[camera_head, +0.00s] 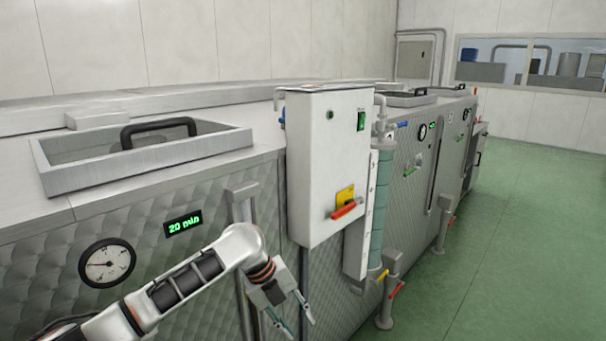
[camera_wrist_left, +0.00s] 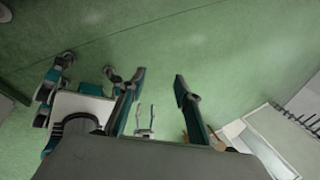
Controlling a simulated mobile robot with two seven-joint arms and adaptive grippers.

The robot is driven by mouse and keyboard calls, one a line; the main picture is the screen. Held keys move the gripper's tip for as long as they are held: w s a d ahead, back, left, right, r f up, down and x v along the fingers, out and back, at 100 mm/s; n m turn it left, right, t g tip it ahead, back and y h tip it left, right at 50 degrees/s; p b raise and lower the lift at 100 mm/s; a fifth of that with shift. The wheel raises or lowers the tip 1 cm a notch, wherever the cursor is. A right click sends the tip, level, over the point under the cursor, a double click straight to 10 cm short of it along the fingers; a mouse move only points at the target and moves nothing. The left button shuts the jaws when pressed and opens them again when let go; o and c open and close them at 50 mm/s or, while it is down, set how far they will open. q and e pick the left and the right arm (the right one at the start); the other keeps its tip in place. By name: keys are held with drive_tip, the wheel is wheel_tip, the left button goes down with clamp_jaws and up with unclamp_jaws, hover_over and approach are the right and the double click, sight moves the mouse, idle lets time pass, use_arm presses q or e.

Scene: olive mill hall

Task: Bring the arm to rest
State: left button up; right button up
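My left arm comes in from the lower left in the head view, in front of the quilted steel machine. Its gripper (camera_head: 292,328) hangs downward with its two fingers apart and nothing between them. In the left wrist view the two dark teal fingers (camera_wrist_left: 160,78) also stand apart, with green floor showing between their tips. The gripper is below the white control box and does not appear to touch it.
The white control box (camera_head: 318,180) with a red handle (camera_head: 344,210) juts out beside a sight tube (camera_head: 379,215). Green floor (camera_head: 530,240) is clear at right.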

use_arm(q)
drive_tip(key=s+f+n+t+h, duration=0.1)
drive_tip(key=s+f+n+t, duration=0.3)
drive_tip(key=f+n, duration=0.5)
drive_tip(key=s+f+n+t+h, duration=0.1)
drive_tip(key=s+f+n+h, duration=0.1)
drive_tip(key=s+f+n, duration=0.65)
drive_tip(key=s+a+f+n+t+y, duration=0.2)
drive_tip(key=s+a+n, duration=0.3)
drive_tip(key=a, duration=0.5)
drive_tip(key=s+a+f+n+t+y, duration=0.2)
drive_tip(key=s+a+f+n+y, duration=0.2)
drive_tip(key=s+a, duration=0.6)
drive_tip(key=shift+s+a+f+n+t, duration=0.2)
drive_tip(key=shift+a+f+n+t, duration=0.2)
drive_tip(key=shift+f+n, duration=0.15)
